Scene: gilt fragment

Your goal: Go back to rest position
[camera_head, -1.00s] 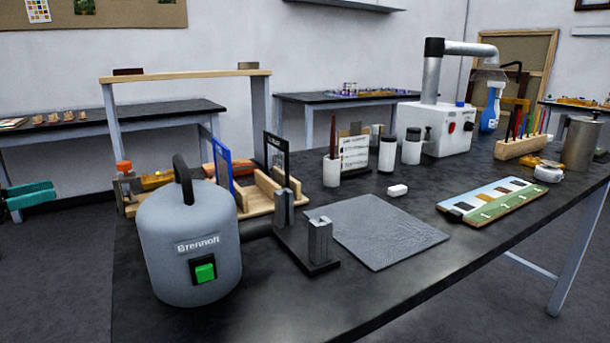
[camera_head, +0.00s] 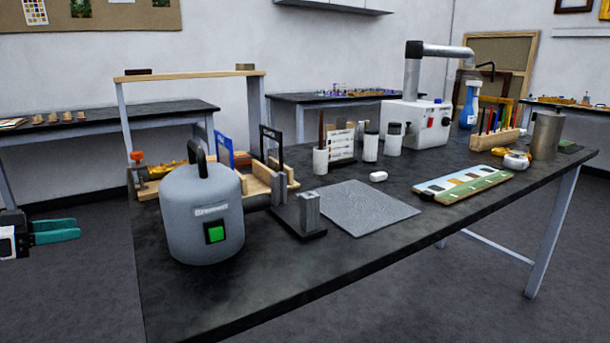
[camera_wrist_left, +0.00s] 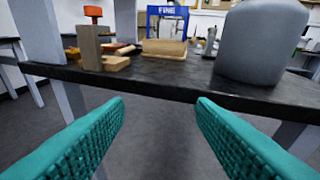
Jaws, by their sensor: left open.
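My left gripper (camera_head: 56,231) shows at the left edge of the head view, with teal fingers, over the floor to the left of the black-topped workbench (camera_head: 290,270). In the left wrist view its two teal fingers (camera_wrist_left: 160,112) are wide apart with nothing between them. They stand before the bench's edge, clear of it. My right gripper is in neither current view.
A grey canister with a green button (camera_head: 205,218) stands at the bench's near left corner. Behind it are a wooden holder (camera_head: 262,182) and a blue frame (camera_head: 224,152). A grey mat (camera_head: 365,208) lies mid-bench. Floor left of the bench is clear.

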